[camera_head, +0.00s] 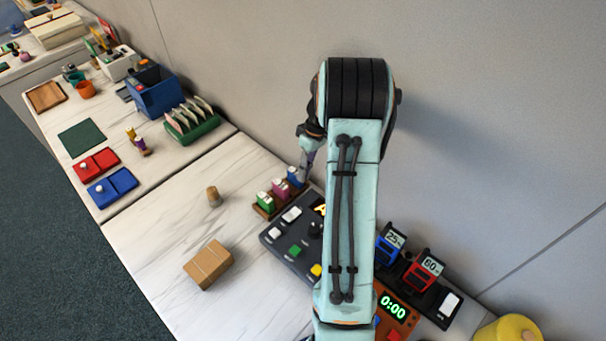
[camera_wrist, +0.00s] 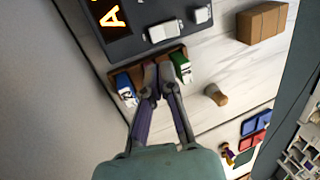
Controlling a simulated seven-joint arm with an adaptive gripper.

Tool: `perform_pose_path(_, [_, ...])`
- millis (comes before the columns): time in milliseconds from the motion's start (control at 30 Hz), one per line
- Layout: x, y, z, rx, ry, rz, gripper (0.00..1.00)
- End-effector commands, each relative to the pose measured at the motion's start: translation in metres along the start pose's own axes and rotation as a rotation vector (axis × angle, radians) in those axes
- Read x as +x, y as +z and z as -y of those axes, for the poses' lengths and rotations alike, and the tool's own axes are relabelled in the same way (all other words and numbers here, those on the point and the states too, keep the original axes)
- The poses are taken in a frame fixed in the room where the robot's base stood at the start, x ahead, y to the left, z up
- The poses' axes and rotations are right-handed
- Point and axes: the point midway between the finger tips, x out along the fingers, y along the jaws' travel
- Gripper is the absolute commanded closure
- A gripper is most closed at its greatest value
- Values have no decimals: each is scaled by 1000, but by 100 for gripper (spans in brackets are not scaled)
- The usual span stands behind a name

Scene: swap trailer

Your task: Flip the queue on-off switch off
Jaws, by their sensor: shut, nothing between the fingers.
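A dark console (camera_head: 283,247) stands by the wall, partly hidden behind my arm. It bears white rocker-like pieces (camera_head: 291,214), a green button (camera_head: 295,251), a yellow button (camera_head: 316,270) and a dark knob. In the wrist view its lit "A" display (camera_wrist: 112,17) and white pieces (camera_wrist: 163,32) show. I cannot read which control is the queue on-off switch. My gripper (camera_wrist: 159,70) is shut and empty over a wooden rack (camera_wrist: 175,50), between its blue block (camera_wrist: 126,88) and green block (camera_wrist: 181,66), beside the console. The gripper also shows in the head view (camera_head: 304,176).
The rack's magenta block (camera_head: 281,188) shows in the head view. A brown box (camera_head: 208,264) and a small wooden peg (camera_head: 213,196) stand on the marble counter. An orange timer (camera_head: 394,307) and red and blue numbered units (camera_head: 424,270) are right of my arm. The counter front is mostly clear.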

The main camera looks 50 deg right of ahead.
Motion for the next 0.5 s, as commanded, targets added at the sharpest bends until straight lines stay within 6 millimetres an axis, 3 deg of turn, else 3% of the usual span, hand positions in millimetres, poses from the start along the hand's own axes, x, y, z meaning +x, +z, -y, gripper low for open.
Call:
perform_pose_path(67, [-9,-1,2,-1,1,-3,100])
perform_pose_path(200, [-54,0,15,-1,8,-8,100])
perform_pose_path(267, [-46,7,31,-1,-60,0,100])
perform_pose_path(300, [-24,6,24,0,-59,7,100])
perform_pose_path(367, [-5,5,18,0,-56,6,100])
perform_pose_path(500, [2,5,14,-2,-49,0,100])
